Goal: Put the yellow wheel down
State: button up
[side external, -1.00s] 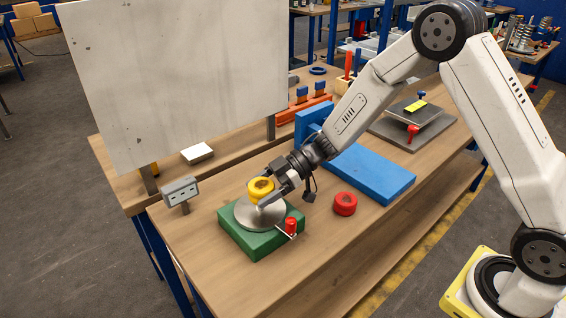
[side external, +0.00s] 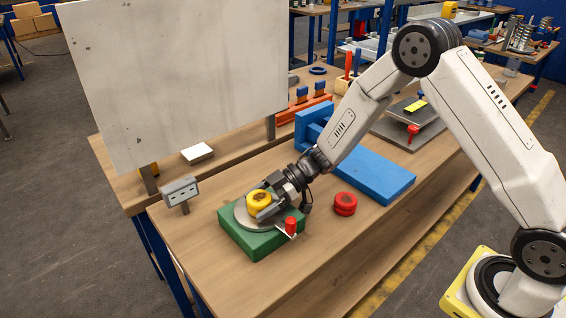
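The yellow wheel (side external: 258,203) is in my gripper (side external: 265,204), with grey fingers at its right and front sides. The wheel is low over the round grey disc (side external: 241,217) on the green block (side external: 236,238). Its hole shows at the top. The fingers hide part of the wheel's lower edge, so I cannot tell whether it touches the disc.
A red knob on a lever (side external: 291,225) stands at the disc's front right. A red wheel (side external: 345,204) lies on the bench to the right, before a blue fixture (side external: 368,173). A grey display box (side external: 180,191) stands left. The front bench top is clear.

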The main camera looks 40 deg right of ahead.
dwell(0.3)
jog(key=shift+v, duration=3.9)
jog(key=shift+r, duration=0.1)
jog(key=shift+w+d+r+m+t+h, duration=0.1)
jog(key=shift+w+r+m+t+h, duration=0.1)
jog(key=shift+w+m+t+h, duration=0.3)
jog(key=shift+w+d+r+m+t+h, duration=0.1)
jog(key=shift+w+r+m+t+h, duration=0.15)
jog(key=shift+t, duration=0.35)
jog(key=s+d+r+m+t+h, duration=0.2)
jog(key=s+d+m+t+h, duration=0.1)
jog(key=d+m+h, duration=0.6)
jog(key=s+a+f+m+g+h, duration=0.1)
jog(key=s+m+g, duration=0.3)
jog(key=s, duration=1.1)
jog(key=shift+s+a+m+g+h, duration=0.2)
jog(key=shift+s+m+g+h, duration=0.15)
jog(key=shift+g+h, duration=0.55)
